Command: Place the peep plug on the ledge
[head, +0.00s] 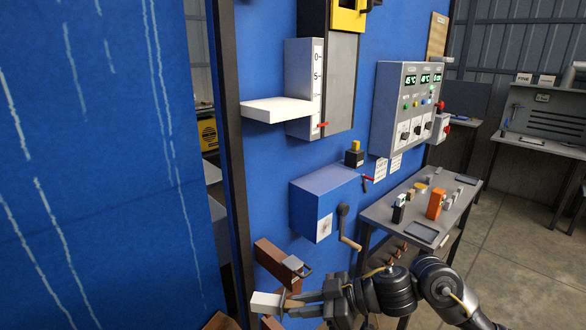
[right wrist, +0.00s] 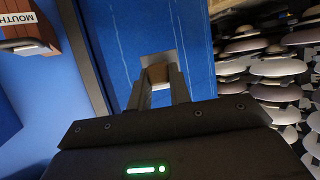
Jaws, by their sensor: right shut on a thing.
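A small block with a pale end and a tan part, which looks like the peep plug (head: 265,302), is at the lower middle of the head view. My right gripper (head: 290,304) is shut on it and holds it out to the left. In the right wrist view the plug (right wrist: 158,68) sits between the fingertips (right wrist: 159,88), in front of the blue surface. A white slab, likely the ledge (head: 277,109), juts from the blue wall well above the gripper, left of a scale marked 0 and 5. My left gripper is not in view.
A brown bracket with a metal handle (head: 270,258) is just above the gripper. A blue box with a crank (head: 322,203) projects from the wall. A control panel (head: 405,105) and a grey table (head: 410,230) with small parts are to the right. A dark post (head: 232,150) stands left.

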